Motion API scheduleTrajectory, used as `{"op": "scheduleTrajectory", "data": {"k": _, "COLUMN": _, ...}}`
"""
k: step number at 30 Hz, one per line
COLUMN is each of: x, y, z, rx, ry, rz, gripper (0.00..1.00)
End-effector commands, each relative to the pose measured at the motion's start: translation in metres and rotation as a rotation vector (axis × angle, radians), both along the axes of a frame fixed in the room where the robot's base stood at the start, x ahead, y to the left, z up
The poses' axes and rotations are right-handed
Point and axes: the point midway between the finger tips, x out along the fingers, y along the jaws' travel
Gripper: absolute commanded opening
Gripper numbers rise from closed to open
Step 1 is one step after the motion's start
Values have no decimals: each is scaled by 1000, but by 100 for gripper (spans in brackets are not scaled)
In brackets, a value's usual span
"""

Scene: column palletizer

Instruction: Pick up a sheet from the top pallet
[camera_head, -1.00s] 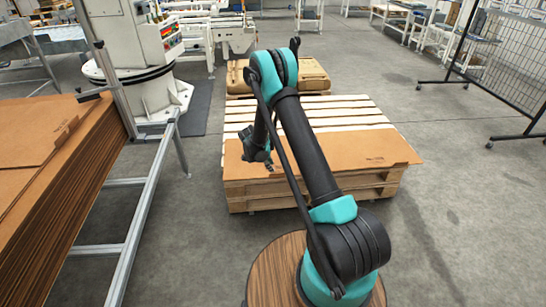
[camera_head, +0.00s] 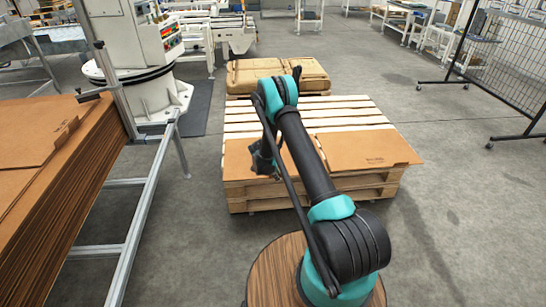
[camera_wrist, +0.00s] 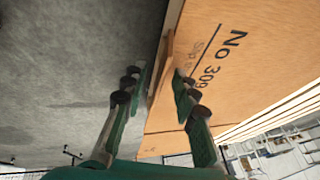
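A wooden pallet stack (camera_head: 300,190) stands in front of me, with brown cardboard sheets on the near part of its slatted top. The right-hand sheet (camera_head: 350,148) lies flat with small print near its right side; a left-hand sheet (camera_head: 238,158) lies beside it, partly behind my arm. My gripper (camera_head: 262,160) is at the left-hand sheet, partly hidden by my arm. In the wrist view, a printed cardboard sheet (camera_wrist: 265,45) fills the right side. My gripper (camera_wrist: 157,74) is open there, its fingers apart on either side of the sheet's edge. Contact cannot be told.
A tall stack of brown cardboard (camera_head: 60,160) stands at the left on a metal frame (camera_head: 150,195). A second low pallet load (camera_head: 275,74) sits behind the slatted one. A white machine (camera_head: 135,50) stands at back left and a mesh fence (camera_head: 515,60) at right. Floor right of the pallet is clear.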

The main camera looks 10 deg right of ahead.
Motion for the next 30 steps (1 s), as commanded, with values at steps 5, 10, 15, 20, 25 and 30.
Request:
{"op": "scheduleTrajectory", "data": {"k": 5, "x": 0, "y": 0, "z": 0, "rx": 0, "ry": 0, "rz": 0, "gripper": 28}}
{"op": "scheduleTrajectory", "data": {"k": 10, "x": 0, "y": 0, "z": 0, "rx": 0, "ry": 0, "rz": 0, "gripper": 7}}
{"op": "scheduleTrajectory", "data": {"k": 15, "x": 0, "y": 0, "z": 0, "rx": 0, "ry": 0, "rz": 0, "gripper": 0}}
{"op": "scheduleTrajectory", "data": {"k": 20, "x": 0, "y": 0, "z": 0, "rx": 0, "ry": 0, "rz": 0, "gripper": 0}}
{"op": "scheduleTrajectory", "data": {"k": 25, "x": 0, "y": 0, "z": 0, "rx": 0, "ry": 0, "rz": 0, "gripper": 0}}
{"op": "scheduleTrajectory", "data": {"k": 30, "x": 0, "y": 0, "z": 3, "rx": 0, "ry": 0, "rz": 0, "gripper": 0}}
